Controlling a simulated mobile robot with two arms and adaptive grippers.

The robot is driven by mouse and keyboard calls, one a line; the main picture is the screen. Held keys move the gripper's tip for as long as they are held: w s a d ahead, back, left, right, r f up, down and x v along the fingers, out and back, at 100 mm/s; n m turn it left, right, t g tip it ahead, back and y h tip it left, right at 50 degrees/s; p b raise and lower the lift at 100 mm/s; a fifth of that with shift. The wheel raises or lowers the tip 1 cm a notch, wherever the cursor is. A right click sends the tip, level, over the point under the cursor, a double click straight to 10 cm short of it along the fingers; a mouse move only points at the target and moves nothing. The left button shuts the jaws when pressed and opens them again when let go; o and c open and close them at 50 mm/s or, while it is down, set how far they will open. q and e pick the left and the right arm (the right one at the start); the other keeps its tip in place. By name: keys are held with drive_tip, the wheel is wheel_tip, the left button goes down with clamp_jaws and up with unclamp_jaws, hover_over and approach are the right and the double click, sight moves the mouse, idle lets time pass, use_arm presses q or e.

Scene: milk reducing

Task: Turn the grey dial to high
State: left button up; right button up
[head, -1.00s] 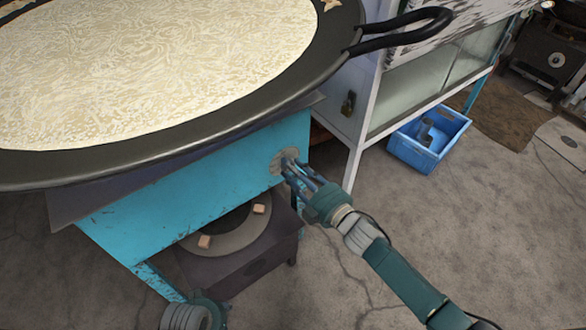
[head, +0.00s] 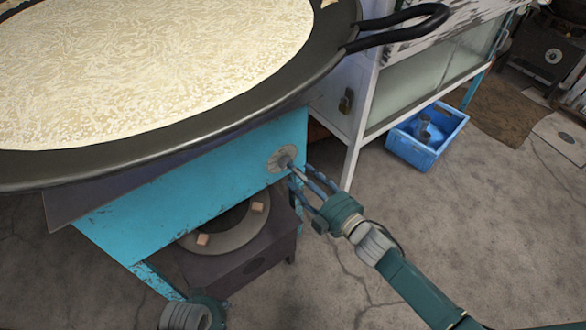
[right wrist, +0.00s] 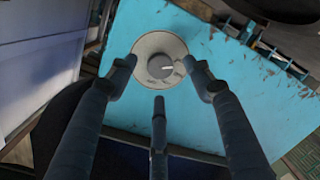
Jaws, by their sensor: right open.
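The grey dial (head: 279,158) is on the blue stove front under the big pan, at its right end. In the right wrist view the dial (right wrist: 159,64) shows a round face with a central knob and a pale mark pointing right. My right gripper (head: 308,184) is open and empty, just in front of the dial and to its lower right. In the right wrist view its fingers (right wrist: 158,72) are spread around the dial's outline, apparently clear of the knob. My left gripper (head: 208,309) shows only partly at the bottom edge; its fingers cannot be made out.
A wide dark pan (head: 200,138) of pale liquid overhangs the stove (head: 160,202). A dark burner unit (head: 245,255) sits below. A white glass-sided cabinet (head: 340,118) and a blue crate (head: 412,152) stand to the right.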

drive_tip(key=v, duration=0.8)
drive_tip(key=shift+f, duration=0.15)
